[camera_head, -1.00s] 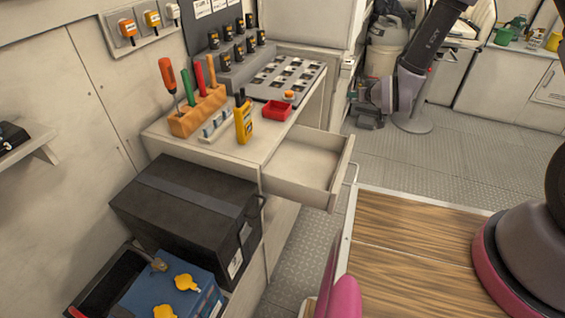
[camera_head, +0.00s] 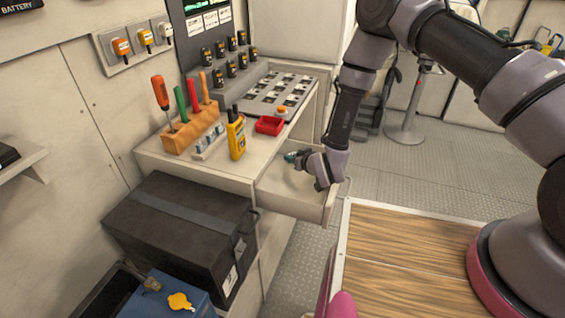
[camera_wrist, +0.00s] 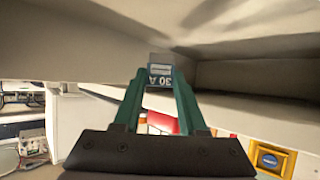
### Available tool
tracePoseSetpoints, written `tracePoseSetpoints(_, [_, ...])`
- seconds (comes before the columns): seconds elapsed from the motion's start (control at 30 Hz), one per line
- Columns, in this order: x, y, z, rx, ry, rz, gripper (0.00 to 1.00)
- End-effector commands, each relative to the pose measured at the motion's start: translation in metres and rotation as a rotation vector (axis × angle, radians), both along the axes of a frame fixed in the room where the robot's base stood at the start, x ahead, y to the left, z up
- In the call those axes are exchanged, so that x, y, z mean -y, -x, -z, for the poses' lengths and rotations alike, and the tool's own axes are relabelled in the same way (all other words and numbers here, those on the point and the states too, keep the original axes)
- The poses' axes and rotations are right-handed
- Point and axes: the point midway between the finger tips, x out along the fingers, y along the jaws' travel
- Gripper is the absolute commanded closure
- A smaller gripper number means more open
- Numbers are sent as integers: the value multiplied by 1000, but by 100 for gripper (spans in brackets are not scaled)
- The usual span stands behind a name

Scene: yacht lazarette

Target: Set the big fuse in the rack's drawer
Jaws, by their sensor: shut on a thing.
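The rack's drawer (camera_head: 292,205) stands open below the worktop in the head view, and the part of its floor that shows is bare. My gripper (camera_head: 290,157) reaches over the open drawer from the right, its green fingertips pointing left near the worktop's side. Pale panels lie close beyond the fuse. I cannot tell whether it touches them. In the head view the fuse is too small to make out.
On the worktop stand a red tray (camera_head: 269,125), a yellow meter (camera_head: 236,139), a wooden tool block (camera_head: 192,131) and a socket panel (camera_head: 280,93). A black case (camera_head: 180,230) sits left of the drawer. A wood-topped surface (camera_head: 400,245) lies front right.

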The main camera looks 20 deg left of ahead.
Motion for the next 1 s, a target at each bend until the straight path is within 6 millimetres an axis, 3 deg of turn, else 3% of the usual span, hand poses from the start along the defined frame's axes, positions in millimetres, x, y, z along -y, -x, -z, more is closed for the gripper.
tracePoseSetpoints(0.1, [0,0,16,0,0,-1,100])
tracePoseSetpoints(0.23, [-6,-1,19,3,-2,-1,100])
tracePoseSetpoints(0.47, [-43,-3,19,2,-2,-3,100])
tracePoseSetpoints(0.6, [-41,-3,31,1,0,-1,100])
tracePoseSetpoints(0.93, [-40,-3,34,1,0,-1,100])
tracePoseSetpoints(0.97, [-40,-3,34,1,0,-1,55])
tracePoseSetpoints(1.0, [-40,-3,34,1,0,-1,40])
